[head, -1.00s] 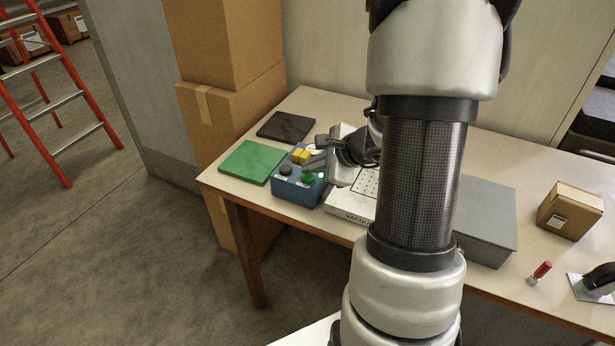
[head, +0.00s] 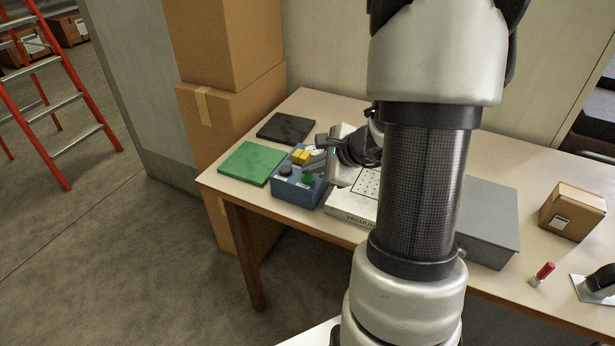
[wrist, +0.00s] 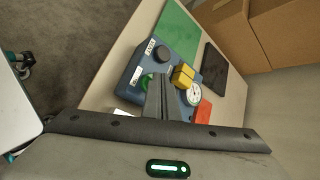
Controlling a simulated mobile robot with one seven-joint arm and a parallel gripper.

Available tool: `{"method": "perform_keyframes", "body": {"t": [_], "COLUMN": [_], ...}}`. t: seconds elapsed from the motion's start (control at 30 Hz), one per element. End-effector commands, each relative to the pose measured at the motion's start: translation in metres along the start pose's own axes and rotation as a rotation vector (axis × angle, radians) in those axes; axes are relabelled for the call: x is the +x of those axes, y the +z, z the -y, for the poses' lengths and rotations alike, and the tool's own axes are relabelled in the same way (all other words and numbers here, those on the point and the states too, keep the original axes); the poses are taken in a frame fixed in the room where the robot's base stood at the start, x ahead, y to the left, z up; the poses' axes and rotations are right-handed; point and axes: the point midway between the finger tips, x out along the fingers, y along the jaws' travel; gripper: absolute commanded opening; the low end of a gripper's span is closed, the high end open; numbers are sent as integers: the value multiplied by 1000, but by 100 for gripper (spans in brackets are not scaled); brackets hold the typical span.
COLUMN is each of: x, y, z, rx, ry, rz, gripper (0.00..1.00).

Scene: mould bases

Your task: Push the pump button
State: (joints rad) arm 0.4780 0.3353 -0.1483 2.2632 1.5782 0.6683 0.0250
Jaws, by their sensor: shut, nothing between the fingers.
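The blue control box (head: 298,190) stands on the table's left part. It carries a green button (head: 308,179), a dark round knob (head: 286,169), a yellow block (head: 300,157) and a white dial (head: 318,153). Two white labels on it are too small to read, so I cannot tell which control is the pump's. My gripper (head: 308,164) is shut and empty, its tips over the box close to the green button. In the wrist view, the shut fingers (wrist: 158,82) partly hide the green button (wrist: 145,81); contact cannot be told. The yellow block (wrist: 183,76) is beside the fingers.
A green plate (head: 251,163) and a dark plate (head: 286,127) lie left of and behind the box. A white vacuum base (head: 345,205) stands right of it, partly behind my arm. A grey box (head: 490,220) and small carton (head: 572,211) stand further right.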

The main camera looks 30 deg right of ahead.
Motion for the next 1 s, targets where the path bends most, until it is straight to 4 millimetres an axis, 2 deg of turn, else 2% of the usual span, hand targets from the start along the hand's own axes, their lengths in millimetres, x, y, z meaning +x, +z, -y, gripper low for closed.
{"method": "perform_keyframes", "body": {"t": [0.27,0.8,1.0], "x": [-4,-41,-42], "y": [3,30,31], "z": [3,30,30], "rx": [-1,-2,0], "ry": [-1,-1,0], "rz": [1,1,1], "gripper": [0,0,0]}}
